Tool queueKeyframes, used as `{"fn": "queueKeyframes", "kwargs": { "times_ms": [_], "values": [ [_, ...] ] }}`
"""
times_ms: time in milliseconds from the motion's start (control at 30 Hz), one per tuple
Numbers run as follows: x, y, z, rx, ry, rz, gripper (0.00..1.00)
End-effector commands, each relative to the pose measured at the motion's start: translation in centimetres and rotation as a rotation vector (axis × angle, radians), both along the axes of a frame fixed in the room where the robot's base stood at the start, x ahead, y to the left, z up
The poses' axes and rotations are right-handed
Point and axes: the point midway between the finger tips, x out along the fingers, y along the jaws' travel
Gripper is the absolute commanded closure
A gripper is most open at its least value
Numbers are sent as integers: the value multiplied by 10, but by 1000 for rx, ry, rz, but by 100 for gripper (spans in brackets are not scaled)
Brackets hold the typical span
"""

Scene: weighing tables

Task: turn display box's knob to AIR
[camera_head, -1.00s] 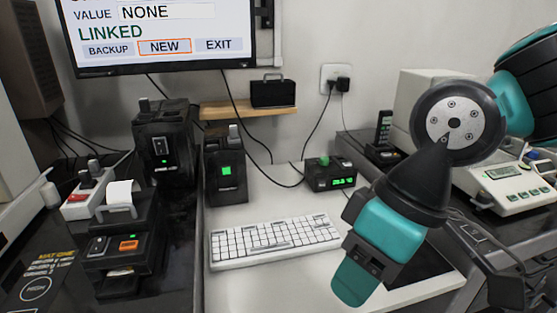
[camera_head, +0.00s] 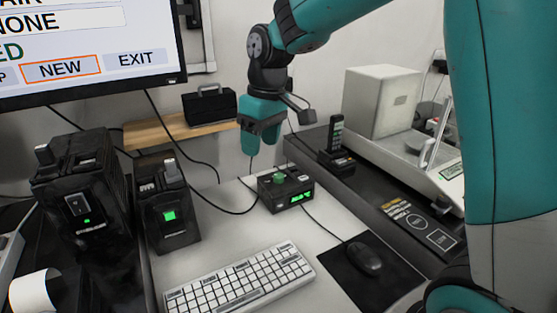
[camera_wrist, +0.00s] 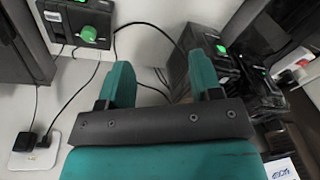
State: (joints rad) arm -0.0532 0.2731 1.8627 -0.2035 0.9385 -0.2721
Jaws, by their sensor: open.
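The display box (camera_head: 287,195) is a small black box on the white table, with a green knob (camera_head: 279,178) on top and a lit green display on its front. The display's characters are too small to read surely. My gripper (camera_head: 252,147) hangs above the box and a little left of it, fingers pointing down, apart from the knob. In the wrist view my gripper (camera_wrist: 160,62) is open with nothing between its teal fingers. There the display box (camera_wrist: 76,14) and its knob (camera_wrist: 89,33) show at the upper left, outside the fingers.
A keyboard (camera_head: 243,285) lies in front of the box, with a mouse (camera_head: 365,258) on a black pad at right. Black devices (camera_head: 168,210) stand at left. A wooden shelf (camera_head: 150,133) with a black case is behind. A handset (camera_head: 335,133) stands right of my gripper.

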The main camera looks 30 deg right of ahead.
Motion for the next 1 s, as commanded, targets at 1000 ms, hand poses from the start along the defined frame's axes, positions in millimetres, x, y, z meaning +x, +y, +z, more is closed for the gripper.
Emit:
{"fn": "queueKeyframes", "kwargs": {
  "times_ms": [1000],
  "values": [
    [125, -115, -136, -119, 64, -122, 41]
  ]
}}
